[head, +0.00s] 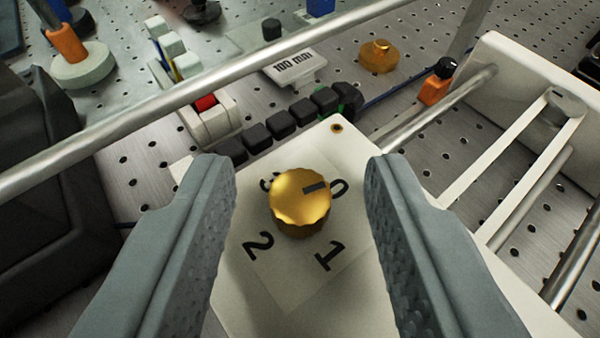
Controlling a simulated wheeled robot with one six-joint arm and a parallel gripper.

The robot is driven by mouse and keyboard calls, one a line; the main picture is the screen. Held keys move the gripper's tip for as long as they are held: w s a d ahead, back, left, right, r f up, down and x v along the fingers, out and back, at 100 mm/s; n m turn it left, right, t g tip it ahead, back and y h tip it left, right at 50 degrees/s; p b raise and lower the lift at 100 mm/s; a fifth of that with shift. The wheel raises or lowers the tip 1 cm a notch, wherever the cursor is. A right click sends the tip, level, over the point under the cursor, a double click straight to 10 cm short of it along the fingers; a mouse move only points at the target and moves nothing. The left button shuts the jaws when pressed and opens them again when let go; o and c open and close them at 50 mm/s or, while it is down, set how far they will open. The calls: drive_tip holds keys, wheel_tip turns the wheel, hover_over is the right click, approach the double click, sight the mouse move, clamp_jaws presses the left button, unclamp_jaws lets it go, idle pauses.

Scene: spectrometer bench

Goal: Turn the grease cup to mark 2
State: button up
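The grease cup (300,198) is a brass knob with a scalloped edge, standing on a white plate (355,285). The plate carries black marks 0, 1, 2 and a partly hidden 3 around the knob. The dark pointer line on the knob's top points right, toward the 0. Mark 2 (258,245) lies to the lower left of the knob and mark 1 (329,256) below right. My gripper (300,180) is open, its two grey fingers standing left and right of the knob with clear gaps and not touching it.
A metal rod (190,92) crosses the upper left. A row of black blocks (290,122) lies behind the plate. A white frame with rods (520,120) stands at right, and a dark block (45,190) at left. Another brass knob (379,56) sits farther back.

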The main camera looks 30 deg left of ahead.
clamp_jaws()
drive_tip(key=shift+m+h, duration=0.3)
drive_tip(key=m+h, duration=0.2)
drive_tip(key=m+t+h, duration=0.1)
drive_tip(key=m+h, duration=0.1)
drive_tip(key=shift+s+a, duration=0.1)
drive_tip(key=shift+a, duration=0.3)
drive_tip(key=shift+f+m+h, duration=0.1)
drive_tip(key=shift+m+h, duration=1.4)
drive_tip(key=shift+h, duration=0.5)
drive_tip(key=shift+a, duration=0.15)
unclamp_jaws()
